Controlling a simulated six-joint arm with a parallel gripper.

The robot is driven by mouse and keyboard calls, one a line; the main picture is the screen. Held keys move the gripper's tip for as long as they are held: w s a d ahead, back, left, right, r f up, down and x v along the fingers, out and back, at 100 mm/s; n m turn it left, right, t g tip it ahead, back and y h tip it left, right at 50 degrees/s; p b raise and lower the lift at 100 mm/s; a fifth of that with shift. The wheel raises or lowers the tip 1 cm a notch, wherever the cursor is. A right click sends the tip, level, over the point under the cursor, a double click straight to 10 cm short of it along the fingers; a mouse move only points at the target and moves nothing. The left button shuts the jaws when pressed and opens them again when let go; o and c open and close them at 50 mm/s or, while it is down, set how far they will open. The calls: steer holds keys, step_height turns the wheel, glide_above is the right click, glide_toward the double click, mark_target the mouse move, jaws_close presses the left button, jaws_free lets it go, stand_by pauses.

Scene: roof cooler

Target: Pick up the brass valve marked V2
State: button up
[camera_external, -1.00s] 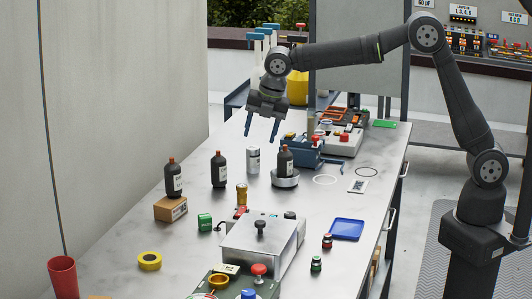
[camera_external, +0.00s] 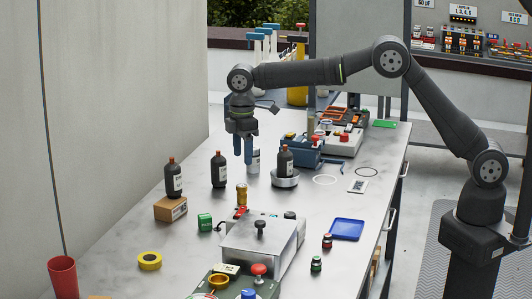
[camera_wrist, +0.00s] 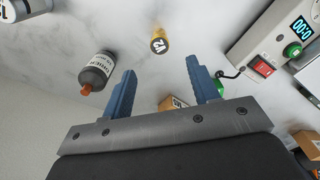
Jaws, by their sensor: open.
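The brass valve (camera_external: 241,195) is a small upright cylinder on the light worktop, behind the metal-lidded box. In the wrist view the brass valve (camera_wrist: 159,42) shows its marking upside down, reading like V2. It lies ahead of the gap between my fingers. My gripper (camera_external: 243,158) points down, above and behind the valve in the external view. Its blue fingers (camera_wrist: 160,67) are apart with nothing between them in the wrist view.
A dark bottle (camera_external: 219,169) stands left of the valve; it also shows in the wrist view (camera_wrist: 98,70). Another bottle stands on a cardboard box (camera_external: 171,208). A blue tray (camera_external: 347,229) is at right.

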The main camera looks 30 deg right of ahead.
mark_target(241, 186)
step_height(241, 186, down, 6)
steer(key=shift+r, duration=0.15)
steer(key=shift+w+a+f, duration=0.1)
steer(key=shift+a+f, duration=0.05)
steer(key=shift+f, duration=1.25)
steer(key=shift+a+f, duration=0.1)
steer(key=shift+f, duration=1.25)
steer(key=c, duration=1)
steer(key=shift+c, duration=0.7)
steer(key=shift+r, duration=0.15)
